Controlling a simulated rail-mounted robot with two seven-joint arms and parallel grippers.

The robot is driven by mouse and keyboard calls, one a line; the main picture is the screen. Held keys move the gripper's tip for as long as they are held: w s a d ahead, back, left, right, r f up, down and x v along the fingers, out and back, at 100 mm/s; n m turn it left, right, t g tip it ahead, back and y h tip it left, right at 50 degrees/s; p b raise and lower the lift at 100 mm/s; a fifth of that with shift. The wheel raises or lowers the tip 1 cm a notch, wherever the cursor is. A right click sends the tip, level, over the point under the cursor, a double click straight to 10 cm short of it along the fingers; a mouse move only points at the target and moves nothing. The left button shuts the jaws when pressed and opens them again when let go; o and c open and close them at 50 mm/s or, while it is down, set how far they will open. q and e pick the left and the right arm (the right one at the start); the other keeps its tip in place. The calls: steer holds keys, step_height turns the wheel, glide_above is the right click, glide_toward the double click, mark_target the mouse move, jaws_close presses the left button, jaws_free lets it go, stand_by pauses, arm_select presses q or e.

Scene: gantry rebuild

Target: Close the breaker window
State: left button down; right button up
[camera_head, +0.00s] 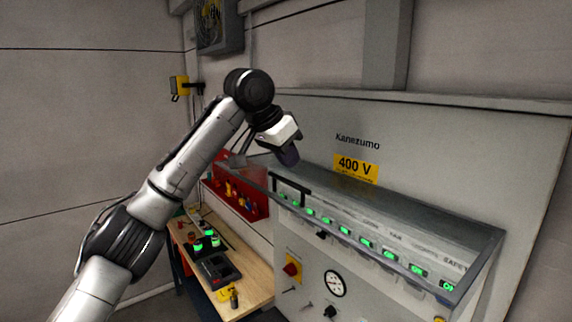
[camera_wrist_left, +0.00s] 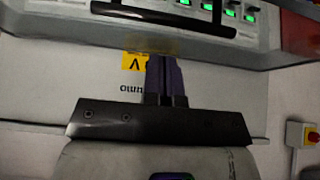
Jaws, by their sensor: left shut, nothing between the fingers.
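The breaker window (camera_head: 490,236) is a clear cover with a grey frame on the front of the grey panel. It seems to stand out from the panel over the row of green-lit breakers (camera_head: 341,230); its exact angle is hard to tell. Its black bar handle (camera_head: 291,185) is near the left end and also shows at the top of the left wrist view (camera_wrist_left: 165,14). My left gripper (camera_head: 288,157) is above and behind the handle, apart from it. In the left wrist view its purple fingers (camera_wrist_left: 164,62) are together and empty, in front of the yellow sign. My right gripper is out of view.
The panel bears a yellow 400 V sign (camera_head: 356,168), a red knob (camera_head: 291,269) and a dial gauge (camera_head: 334,284). A wooden bench (camera_head: 256,284) with a control box and a red rack (camera_head: 240,192) stand left of it.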

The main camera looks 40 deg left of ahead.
arm_select(q)
steer(key=shift+s+f, duration=0.15)
steer(key=shift+f, duration=0.55)
steer(key=shift+s+f, duration=0.15)
steer(key=shift+f, duration=0.5)
steer(key=shift+f, duration=0.1)
